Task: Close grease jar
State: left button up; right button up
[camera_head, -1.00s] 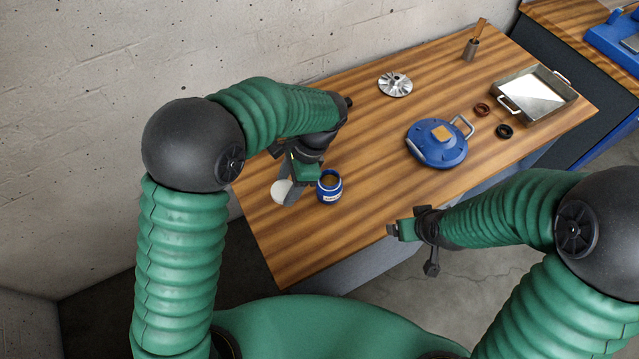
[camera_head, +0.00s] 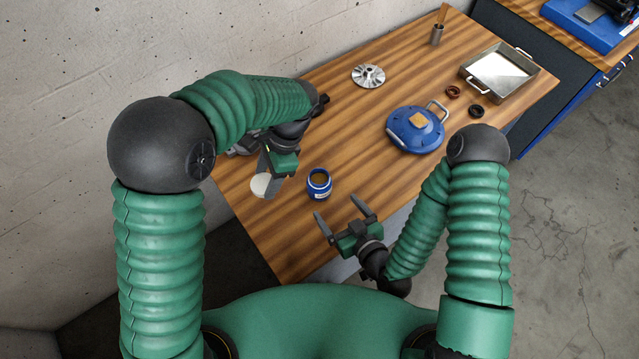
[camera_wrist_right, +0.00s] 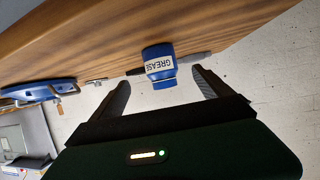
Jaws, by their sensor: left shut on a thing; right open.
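The blue grease jar (camera_head: 319,190) stands upright and open on the wooden table, its dark mouth showing. In the right wrist view the jar (camera_wrist_right: 158,62) shows its white GREASE label between my fingers' directions. A pale round lid (camera_head: 261,187) is at the fingertips of my left gripper (camera_head: 267,178), left of the jar and apart from it. My left gripper is shut on this lid, partly hiding it. My right gripper (camera_head: 341,213) is open and empty at the table's front edge, with its fingers pointing toward the jar; they do not touch it.
A blue round housing (camera_head: 415,132) with a handle sits to the right. A silver rotor (camera_head: 368,76) lies behind. Two small rings (camera_head: 476,111), a metal tray (camera_head: 500,72) and a cup with a brush (camera_head: 437,36) are farther right. Table (camera_head: 285,235) around the jar is mostly clear.

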aim_at(325, 194)
jog(key=w+b, duration=0.1)
jog(key=w+a+f+b, duration=0.1)
jog(key=b, duration=0.1)
jog(key=w+f+b, duration=0.1)
jog(key=b, duration=0.1)
jog(key=shift+a+f, duration=0.25)
jog(key=shift+a, duration=0.05)
jog(key=shift+w+a+b, duration=0.3)
jog(key=shift+w+b, duration=0.25)
jog(key=shift+b, duration=0.15)
jog(key=shift+w+a+p, duration=0.25)
jog(key=shift+w+p, duration=0.2)
jog(key=shift+p, duration=0.15)
jog(key=shift+w+a, duration=0.1)
jog(key=shift+w, duration=0.2)
jog(key=x, duration=0.5)
jog(key=shift+w+p, duration=0.15)
jog(key=shift+p, duration=0.15)
